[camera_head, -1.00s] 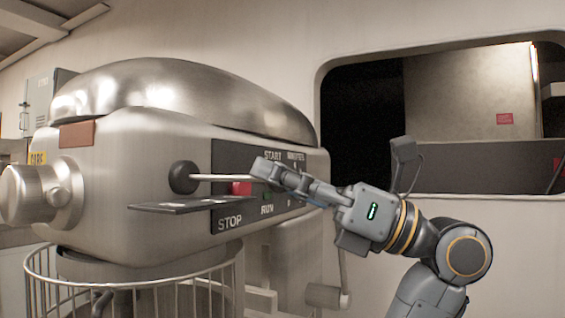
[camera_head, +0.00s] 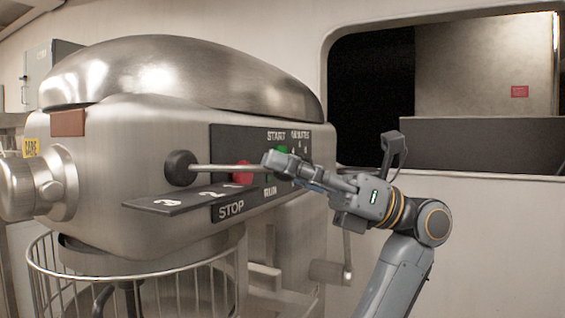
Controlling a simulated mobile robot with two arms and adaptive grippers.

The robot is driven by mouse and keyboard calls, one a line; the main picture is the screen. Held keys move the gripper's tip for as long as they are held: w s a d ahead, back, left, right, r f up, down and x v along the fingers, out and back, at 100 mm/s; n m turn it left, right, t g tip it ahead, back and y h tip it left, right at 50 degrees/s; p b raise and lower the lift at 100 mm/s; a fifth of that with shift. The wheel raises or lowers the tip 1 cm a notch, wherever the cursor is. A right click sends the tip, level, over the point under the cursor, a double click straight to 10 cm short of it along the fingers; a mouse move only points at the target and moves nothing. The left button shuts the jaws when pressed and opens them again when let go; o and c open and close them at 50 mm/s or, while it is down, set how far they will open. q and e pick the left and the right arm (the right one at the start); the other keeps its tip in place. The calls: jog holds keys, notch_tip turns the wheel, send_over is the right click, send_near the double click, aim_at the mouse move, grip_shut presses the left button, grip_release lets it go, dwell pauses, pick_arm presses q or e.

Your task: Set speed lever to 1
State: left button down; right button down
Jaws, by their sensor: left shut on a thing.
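The speed lever is a pale metal rod (camera_head: 225,168) with a black ball (camera_head: 180,168) at its left end. It runs nearly level in the picture, above a dark numbered plate (camera_head: 150,204) that sticks out from the mixer (camera_head: 120,135). The 3 and 2 on the plate can be read; the number nearer the panel is partly hidden. Which number the lever stands at I cannot tell.
Close to the gripper on the dark panel (camera_head: 232,150) are a red stop button (camera_head: 243,177) and a green start button (camera_head: 283,149). A wire bowl guard (camera_head: 40,262) hangs below the mixer head. A dark wall opening (camera_head: 372,95) lies behind my arm.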

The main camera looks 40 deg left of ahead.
pick_arm(q)
jog(key=shift+w+f, duration=0.1)
jog(key=c, duration=1.4)
grip_release()
jog(key=o, duration=0.4)
jog(key=shift+w, duration=0.2)
jog(key=shift+o, duration=0.2)
jog(key=shift+s, duration=0.1)
jog(key=v, duration=1.2)
